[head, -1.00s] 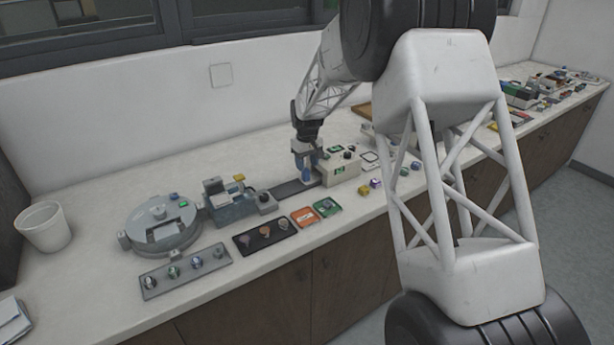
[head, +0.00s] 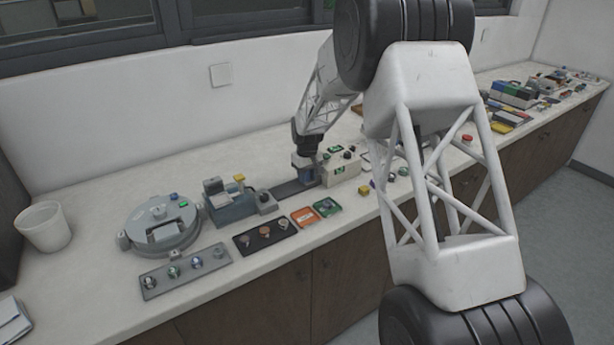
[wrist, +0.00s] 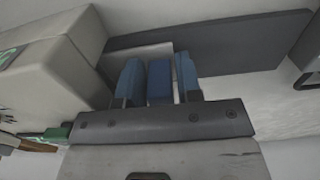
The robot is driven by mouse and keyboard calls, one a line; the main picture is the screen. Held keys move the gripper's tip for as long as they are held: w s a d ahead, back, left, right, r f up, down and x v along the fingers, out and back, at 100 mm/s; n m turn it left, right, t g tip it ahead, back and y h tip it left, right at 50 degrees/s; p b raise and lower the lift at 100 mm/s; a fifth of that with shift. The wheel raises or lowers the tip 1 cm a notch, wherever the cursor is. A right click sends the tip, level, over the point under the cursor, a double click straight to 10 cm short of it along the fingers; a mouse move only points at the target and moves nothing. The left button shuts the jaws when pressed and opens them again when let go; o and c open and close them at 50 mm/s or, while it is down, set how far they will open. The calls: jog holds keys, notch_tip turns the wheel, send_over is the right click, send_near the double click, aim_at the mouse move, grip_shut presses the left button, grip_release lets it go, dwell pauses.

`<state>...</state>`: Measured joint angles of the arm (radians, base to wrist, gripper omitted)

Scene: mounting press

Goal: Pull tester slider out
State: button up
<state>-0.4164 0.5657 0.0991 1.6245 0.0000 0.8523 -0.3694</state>
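The tester is a pale box (head: 342,172) with a green display, right of my gripper in the head view. Its pale side also shows at the left of the wrist view (wrist: 50,75). My gripper (head: 304,180) points down close beside the box. In the wrist view its two blue fingers (wrist: 158,82) stand on either side of a blue upright block (wrist: 160,82), which looks like the slider's handle. Narrow gaps seem to show between block and fingers, so the gripper looks open around it. The slider's base is mostly hidden.
A dark rail (head: 287,190) runs left from the tester to a grey machine (head: 230,203). A round grey press (head: 160,228) stands further left. Orange (head: 303,217) and green (head: 326,207) trays and a dark sample tray (head: 265,237) lie in front.

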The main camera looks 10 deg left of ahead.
aim_at(277, 194)
grip_shut()
jog(key=s+a, duration=0.8)
jog(key=shift+s+a, duration=0.25)
jog(key=shift+o, duration=1.9)
grip_release()
jog(key=shift+r, duration=0.1)
notch_tip(277, 194, up, 8)
jog(key=shift+f, duration=0.2)
jog(key=shift+d, duration=0.1)
